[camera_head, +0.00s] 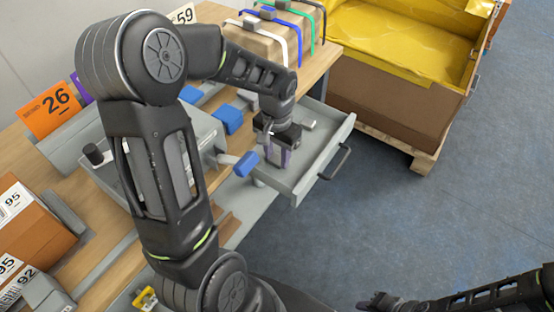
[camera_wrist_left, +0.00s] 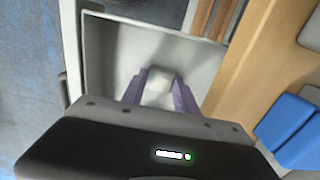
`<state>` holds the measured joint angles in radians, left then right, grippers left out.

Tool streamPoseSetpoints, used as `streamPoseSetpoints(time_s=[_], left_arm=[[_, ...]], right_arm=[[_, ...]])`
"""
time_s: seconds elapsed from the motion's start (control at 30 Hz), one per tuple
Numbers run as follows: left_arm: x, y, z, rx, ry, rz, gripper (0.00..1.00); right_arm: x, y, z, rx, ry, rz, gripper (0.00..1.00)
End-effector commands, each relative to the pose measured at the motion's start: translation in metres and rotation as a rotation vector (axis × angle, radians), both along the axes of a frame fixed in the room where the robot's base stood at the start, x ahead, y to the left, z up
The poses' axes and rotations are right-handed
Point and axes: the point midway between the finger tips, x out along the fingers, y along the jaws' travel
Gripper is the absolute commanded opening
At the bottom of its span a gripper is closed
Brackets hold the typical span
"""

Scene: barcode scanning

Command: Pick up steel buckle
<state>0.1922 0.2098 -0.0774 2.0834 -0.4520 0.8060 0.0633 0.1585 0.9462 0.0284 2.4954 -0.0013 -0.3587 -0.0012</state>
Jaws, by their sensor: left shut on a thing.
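My left gripper (camera_head: 280,163) points down into the open grey drawer (camera_head: 330,146) in the head view. In the left wrist view, the purple fingers of the left gripper (camera_wrist_left: 161,84) stand on either side of a small pale grey piece, which I take to be the steel buckle (camera_wrist_left: 160,77). The fingers are shut on it, inside the drawer (camera_wrist_left: 208,63). The gripper hides the buckle in the head view. My right gripper (camera_head: 383,301) is low at the bottom right of the head view, away from the drawer, and its jaws are too unclear to read.
Another small grey piece (camera_head: 308,124) shows in the drawer. Blue-handled things (camera_head: 229,119) are on the wooden workbench (camera_head: 211,13) close to the left arm. A brown box with strapping (camera_head: 262,42) stands behind, and a large yellow-lined crate (camera_head: 385,100) at the back right. The floor at right is clear.

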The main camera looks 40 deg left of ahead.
Motion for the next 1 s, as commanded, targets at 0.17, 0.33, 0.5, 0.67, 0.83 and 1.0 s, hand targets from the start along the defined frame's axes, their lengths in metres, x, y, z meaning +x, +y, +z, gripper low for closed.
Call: streamPoseSetpoints(time_s=[0.17,0.33,0.5,0.67,0.83,1.0], left_arm=[[0.000,0.000,0.000,0.000,0.000,0.000,0.00],[0.001,0.000,0.004,0.000,-0.002,0.000,0.00],[0.001,0.000,0.024,0.001,-0.004,-0.001,0.00],[0.001,0.000,0.055,0.001,-0.006,0.001,0.00],[0.001,0.000,0.085,0.001,-0.003,0.000,0.00],[0.000,0.000,0.100,0.000,-0.002,0.000,0.00]], right_arm=[[0.000,0.000,0.000,0.000,0.000,0.000,0.25],[0.000,0.000,0.000,0.000,0.000,0.000,0.25],[0.000,0.000,0.002,0.000,0.000,0.000,0.25],[0.000,0.000,0.004,0.000,0.000,0.000,0.25],[0.000,0.000,0.006,0.000,0.000,0.000,0.25],[0.000,0.000,0.006,0.000,0.000,0.000,0.25]])
